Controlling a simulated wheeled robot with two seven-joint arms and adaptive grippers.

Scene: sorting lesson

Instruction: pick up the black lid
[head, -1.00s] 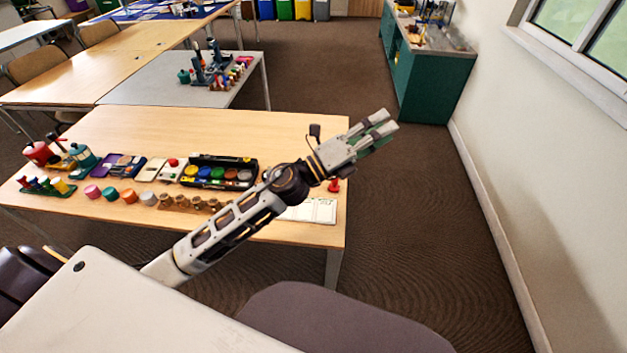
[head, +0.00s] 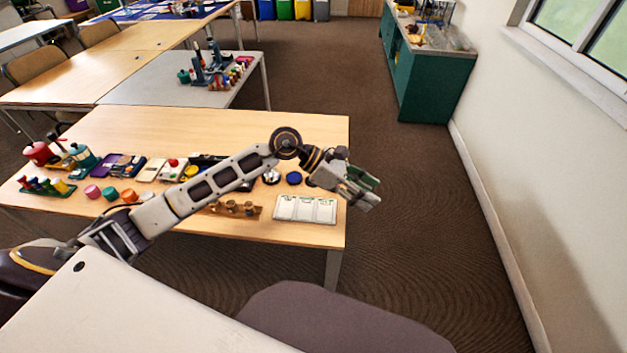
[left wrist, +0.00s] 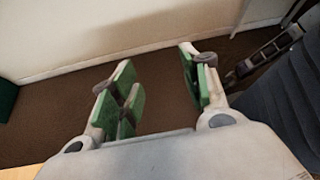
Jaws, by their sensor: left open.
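My left gripper (head: 368,192) is open and empty. It is at the right edge of the front wooden table, pointing down and to the right, past the table's edge. The left wrist view shows its green-padded fingers (left wrist: 158,68) spread apart with only floor and wall beyond them. My arm hides most of the black tray (head: 205,160) of coloured discs. My right gripper is not in view.
A white three-panel board (head: 306,209) lies at the table's (head: 190,125) front right. A wooden rack (head: 235,208) with several brass-coloured pieces is left of it. Coloured jars (head: 110,193) and a red pot (head: 39,153) stand at the left. The table's back is clear.

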